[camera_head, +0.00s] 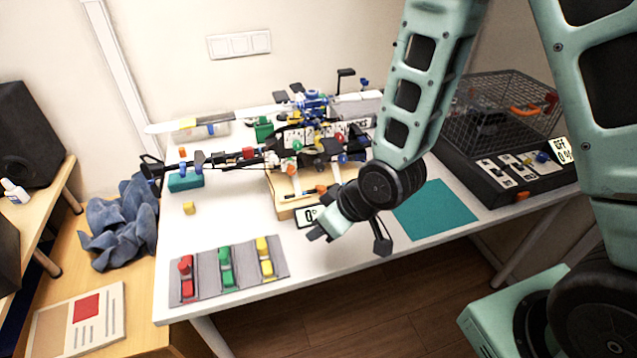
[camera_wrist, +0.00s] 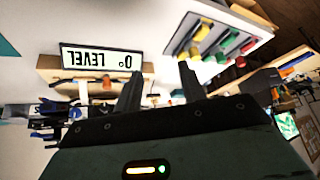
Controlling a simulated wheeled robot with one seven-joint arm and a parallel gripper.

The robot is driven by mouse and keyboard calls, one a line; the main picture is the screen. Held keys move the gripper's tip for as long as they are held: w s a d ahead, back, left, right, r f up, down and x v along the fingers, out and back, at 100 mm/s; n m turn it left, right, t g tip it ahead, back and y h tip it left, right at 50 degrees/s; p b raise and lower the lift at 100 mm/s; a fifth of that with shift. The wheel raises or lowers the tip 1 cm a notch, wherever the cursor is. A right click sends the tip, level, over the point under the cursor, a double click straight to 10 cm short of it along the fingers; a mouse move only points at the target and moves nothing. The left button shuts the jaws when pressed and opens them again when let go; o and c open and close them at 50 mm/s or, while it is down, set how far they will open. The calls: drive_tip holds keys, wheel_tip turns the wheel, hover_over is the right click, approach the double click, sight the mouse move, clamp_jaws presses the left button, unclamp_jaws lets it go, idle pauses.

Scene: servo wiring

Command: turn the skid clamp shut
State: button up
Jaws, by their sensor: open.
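A helicopter-like model (camera_head: 300,140) stands over a light wooden block (camera_head: 284,196) on the white table. A small dark and orange part (camera_head: 306,192) lies low on the block; it may be the skid clamp, but its turn position is too small to tell. My gripper (camera_head: 318,233) is open and empty, in front of the block in the head view. Its two fingers show apart in the wrist view (camera_wrist: 159,82). My wrist hides the block's right side.
A "0° LEVEL" sign (camera_wrist: 100,61) stands at the block's front. A grey mat (camera_head: 205,279) with red, green and yellow parts lies front left. A teal mat (camera_head: 435,211) lies right, near a black wire cage (camera_head: 500,115). Bare table (camera_head: 210,225) shows left of the block.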

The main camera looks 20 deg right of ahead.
drive_tip(key=d+m+t+p, duration=0.3)
drive_tip(key=d+t+p, duration=0.55)
drive_tip(key=d, duration=0.25)
drive_tip(key=b, duration=0.6)
approach(323, 189)
drive_tip(key=shift+g, duration=0.35)
drive_tip(key=p+x, duration=0.1)
drive_tip(key=x, duration=0.2)
drive_tip(key=p+x, duration=0.1)
drive_tip(key=x, duration=0.1)
drive_tip(key=p+x, duration=0.1)
drive_tip(key=x, duration=0.2)
drive_tip(key=shift+w+r+p, duration=0.15)
drive_tip(key=shift+w+p, duration=0.15)
drive_tip(key=shift+w, duration=0.15)
clamp_jaws()
